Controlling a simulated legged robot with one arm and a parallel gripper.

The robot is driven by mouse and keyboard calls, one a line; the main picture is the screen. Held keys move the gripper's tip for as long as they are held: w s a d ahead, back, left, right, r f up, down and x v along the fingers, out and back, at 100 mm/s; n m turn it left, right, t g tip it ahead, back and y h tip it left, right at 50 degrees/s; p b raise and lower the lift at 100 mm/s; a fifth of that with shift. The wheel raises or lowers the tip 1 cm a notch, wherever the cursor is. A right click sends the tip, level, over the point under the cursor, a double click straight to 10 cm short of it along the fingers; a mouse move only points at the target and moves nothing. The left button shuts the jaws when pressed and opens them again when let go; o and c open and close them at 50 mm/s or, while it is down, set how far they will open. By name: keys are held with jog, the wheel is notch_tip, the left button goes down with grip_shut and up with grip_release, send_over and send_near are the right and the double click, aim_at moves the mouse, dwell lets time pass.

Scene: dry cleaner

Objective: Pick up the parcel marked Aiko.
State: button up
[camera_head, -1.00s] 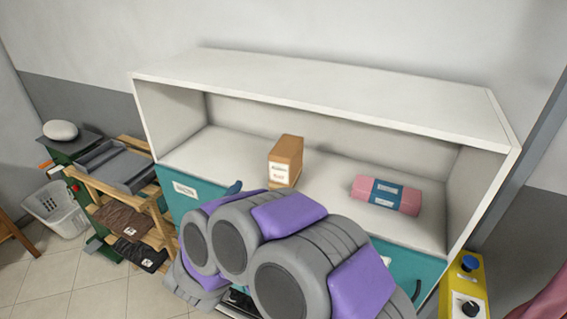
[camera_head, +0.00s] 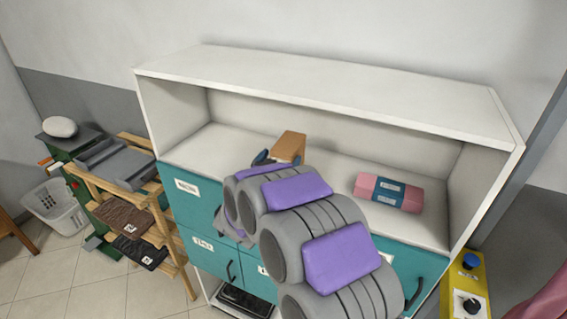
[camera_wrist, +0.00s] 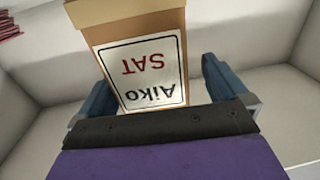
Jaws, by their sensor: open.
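The parcel marked Aiko is a tan-brown box (camera_head: 290,144) on the open shelf of the white cabinet. In the wrist view the parcel (camera_wrist: 122,28) shows upside down, with a white label reading "Aiko" and, in red, "SAT". My gripper (camera_wrist: 155,80) is open, with one blue finger on each side of the parcel. A gap shows on the right; whether the left finger touches it I cannot tell. In the head view my gripper (camera_head: 279,158) is at the parcel, and my arm hides the parcel's lower part.
A pink roll with a blue band (camera_head: 389,191) lies to the right on the same shelf. The white cabinet top (camera_head: 330,92) overhangs the shelf, and side walls close both ends. Teal doors and drawers (camera_head: 190,205) are below. A wooden rack (camera_head: 150,190) stands at left.

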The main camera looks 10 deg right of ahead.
jog(key=d, duration=0.1)
jog(key=w+d, duration=0.2)
jog(key=d, duration=0.1)
jog(key=shift+a, duration=1.2)
jog(key=c, duration=0.6)
jog(key=shift+c, duration=0.6)
jog(key=shift+d, duration=0.85)
jog(key=c, duration=0.5)
